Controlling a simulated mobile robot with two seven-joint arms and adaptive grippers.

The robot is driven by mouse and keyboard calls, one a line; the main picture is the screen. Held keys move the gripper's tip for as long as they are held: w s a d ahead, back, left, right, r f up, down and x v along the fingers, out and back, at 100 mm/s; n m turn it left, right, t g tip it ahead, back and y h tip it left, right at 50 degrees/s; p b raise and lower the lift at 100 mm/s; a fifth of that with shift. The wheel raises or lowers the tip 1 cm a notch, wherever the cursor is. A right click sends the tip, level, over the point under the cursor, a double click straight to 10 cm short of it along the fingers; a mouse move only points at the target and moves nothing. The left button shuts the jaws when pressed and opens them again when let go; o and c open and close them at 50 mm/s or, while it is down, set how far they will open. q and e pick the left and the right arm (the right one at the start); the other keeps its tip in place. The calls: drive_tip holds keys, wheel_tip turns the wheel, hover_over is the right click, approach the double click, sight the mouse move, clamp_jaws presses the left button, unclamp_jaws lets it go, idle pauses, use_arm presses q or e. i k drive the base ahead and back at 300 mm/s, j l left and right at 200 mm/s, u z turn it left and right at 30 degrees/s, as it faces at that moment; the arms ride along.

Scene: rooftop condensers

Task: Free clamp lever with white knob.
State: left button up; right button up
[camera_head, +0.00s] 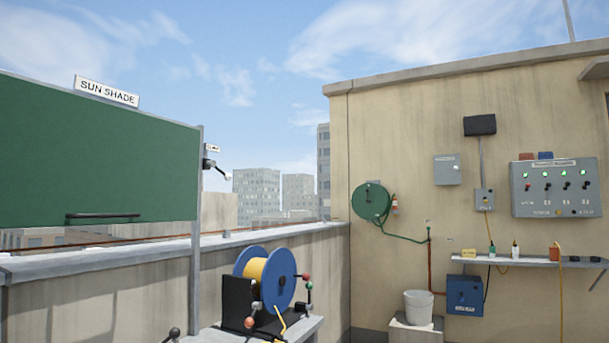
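A clamp lever (217,169) is mounted on the grey post (196,215) at the right edge of the green sun shade panel (100,155). The lever is dark and tilts down to the right, with a small white knob (228,176) at its end. A small label (212,148) sits just above it, too small to read surely. The clamp's inner parts are too small to make out. Neither of my grippers is in view.
A blue cable reel (281,280) with red- and green-knobbed levers stands on a bench below right. A parapet (150,255) runs behind the post. A white bucket (418,307), a shelf (520,261) and a control panel (556,187) are at the right wall.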

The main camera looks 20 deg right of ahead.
sight(227, 176)
drive_tip(key=i+l+u, duration=0.1)
drive_tip(key=i+l, duration=0.25)
drive_tip(key=i+l+u, duration=0.15)
drive_tip(key=i+l, duration=0.2)
drive_tip(key=l, duration=0.25)
